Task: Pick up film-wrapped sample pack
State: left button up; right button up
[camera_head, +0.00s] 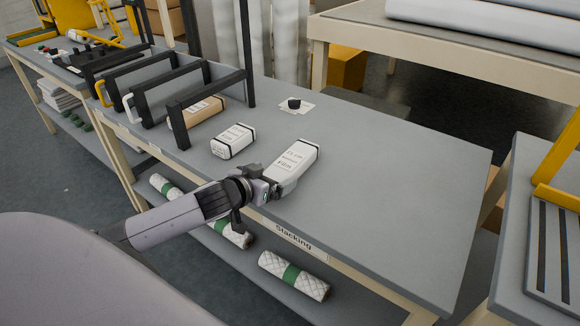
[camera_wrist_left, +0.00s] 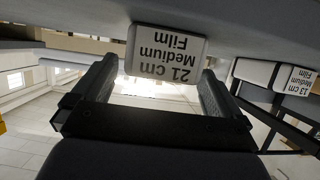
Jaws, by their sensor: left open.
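A white film-wrapped pack with dark edges (camera_head: 296,158) lies on the grey table at its front edge. In the left wrist view this pack (camera_wrist_left: 165,52) reads "21 cm Medium Film", upside down. My left gripper (camera_head: 274,188) is open at the near end of this pack. In the left wrist view its two fingers stand on either side of the pack's end, with no clear contact. A smaller white pack (camera_head: 233,141) lies to the left; it reads "13 cm Medium Film" in the left wrist view (camera_wrist_left: 295,78). My right gripper is not in view.
A brown pack (camera_head: 204,110) sits by black upright frames (camera_head: 180,122) at the left. A small black object (camera_head: 294,103) lies on white paper at the back. Wadding rolls (camera_head: 293,276) lie on the lower shelf. The table's right half (camera_head: 400,190) is clear.

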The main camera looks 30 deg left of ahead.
aim_at(290, 167)
pick_arm(q)
jog(key=shift+x, duration=1.75)
jog(key=c, duration=1)
